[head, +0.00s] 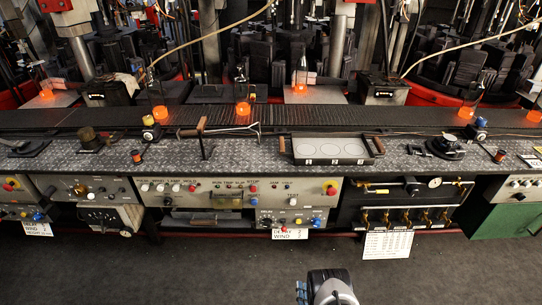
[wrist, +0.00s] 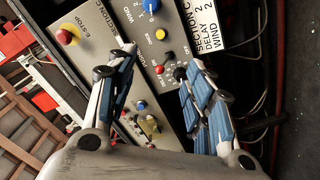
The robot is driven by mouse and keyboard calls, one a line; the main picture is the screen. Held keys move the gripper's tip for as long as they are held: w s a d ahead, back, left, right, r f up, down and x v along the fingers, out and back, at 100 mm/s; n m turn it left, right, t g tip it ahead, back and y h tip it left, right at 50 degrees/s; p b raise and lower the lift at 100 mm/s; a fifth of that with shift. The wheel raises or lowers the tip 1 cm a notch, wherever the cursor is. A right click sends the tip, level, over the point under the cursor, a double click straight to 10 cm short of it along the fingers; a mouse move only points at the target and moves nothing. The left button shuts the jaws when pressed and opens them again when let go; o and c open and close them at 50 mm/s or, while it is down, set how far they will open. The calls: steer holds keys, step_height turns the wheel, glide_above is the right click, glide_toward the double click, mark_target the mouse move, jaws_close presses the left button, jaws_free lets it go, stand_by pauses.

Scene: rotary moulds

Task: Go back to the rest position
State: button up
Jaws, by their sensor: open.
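My gripper (wrist: 155,100) is open and empty in the wrist view, its two blue-padded fingers well apart. Behind the fingers is a grey control panel (wrist: 145,65) with coloured knobs, seen tilted. In the head view only part of my arm shows at the bottom centre, over the dark floor; the fingertips cannot be made out there. The arm is in front of the bench and apart from it.
A metal-topped bench (head: 240,150) runs across the head view. On it is a tray (head: 331,160) with round marks. Behind it, a conveyor (head: 200,117) carries glowing orange pieces (head: 242,108). Control panels (head: 240,191) line the bench front. The dark floor (head: 200,270) before it is clear.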

steer(key=w+r+m+g, duration=0.2)
steer(key=w+r+g, duration=0.1)
steer(key=w+r, duration=1.3)
step_height(320, 180, up, 20)
steer(key=w+m+g, duration=0.2)
steer(key=m+g, duration=0.1)
steer(key=s+r+m+g, duration=0.35)
steer(key=s+r, duration=1.15)
steer(key=s, duration=0.5)
steer(key=s+r+m+g, duration=0.1)
steer(key=s+g, duration=0.3)
steer(key=s, duration=1.8)
steer(key=shift+s+d+r+m, duration=0.15)
steer(key=shift+s+d+m, duration=0.1)
steer(key=shift+m, duration=0.3)
